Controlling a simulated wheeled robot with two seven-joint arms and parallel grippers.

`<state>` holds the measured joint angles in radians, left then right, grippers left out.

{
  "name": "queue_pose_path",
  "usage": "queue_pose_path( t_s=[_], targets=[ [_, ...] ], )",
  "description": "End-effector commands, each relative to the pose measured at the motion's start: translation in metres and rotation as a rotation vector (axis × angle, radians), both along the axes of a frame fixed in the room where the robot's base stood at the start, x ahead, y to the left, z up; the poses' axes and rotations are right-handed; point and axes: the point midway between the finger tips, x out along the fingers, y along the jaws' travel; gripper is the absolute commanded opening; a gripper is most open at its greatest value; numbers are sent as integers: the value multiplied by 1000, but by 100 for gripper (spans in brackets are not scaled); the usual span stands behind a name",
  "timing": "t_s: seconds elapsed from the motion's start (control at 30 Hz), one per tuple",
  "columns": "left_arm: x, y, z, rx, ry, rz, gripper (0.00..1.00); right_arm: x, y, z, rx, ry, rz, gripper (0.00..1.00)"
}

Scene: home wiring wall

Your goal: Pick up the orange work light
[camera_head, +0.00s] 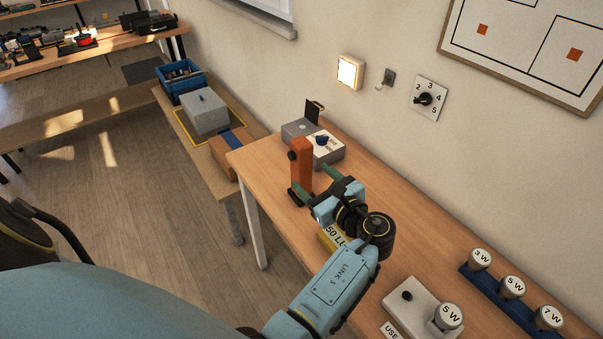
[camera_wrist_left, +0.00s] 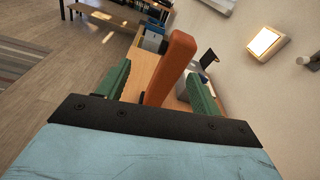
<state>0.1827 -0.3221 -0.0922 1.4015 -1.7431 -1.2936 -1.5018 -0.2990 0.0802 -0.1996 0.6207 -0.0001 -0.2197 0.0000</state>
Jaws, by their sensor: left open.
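The orange work light (camera_head: 301,158) stands upright near the far left end of the wooden table, with a dark knob on its side. My left gripper (camera_head: 316,186) is just in front of it, its green fingers open. In the left wrist view the orange work light (camera_wrist_left: 173,62) rises between the two spread green fingers of the gripper (camera_wrist_left: 159,76), closer to the right one. Clear gaps show on both sides, so neither finger appears to touch it. My right gripper is not in view.
A yellow sign (camera_head: 332,238) is partly hidden under my left arm. A lamp holder (camera_head: 421,308) and a blue rack of bulbs (camera_head: 498,300) stand nearer on the table. The wall borders the right side.

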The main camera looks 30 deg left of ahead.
Motion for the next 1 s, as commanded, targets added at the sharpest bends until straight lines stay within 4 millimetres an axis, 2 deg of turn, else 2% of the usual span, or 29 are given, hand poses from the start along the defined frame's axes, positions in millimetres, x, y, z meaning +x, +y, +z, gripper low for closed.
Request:
queue_pose_path(
  t_s=[0.1, 0.2, 0.6, 0.83, 1.0],
  targets=[
    [14, -13, 20, 115, 68, -25, 65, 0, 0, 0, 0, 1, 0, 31],
    [21, -13, 26, 157, 89, -32, 65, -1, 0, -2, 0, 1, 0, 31],
    [50, 48, 26, 163, 92, -31, 65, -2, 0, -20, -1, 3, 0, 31],
    [56, 58, 26, 162, 92, -33, 65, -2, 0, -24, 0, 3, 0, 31],
    [65, 71, 21, 162, 90, -32, 65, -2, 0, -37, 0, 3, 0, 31]
  ],
)
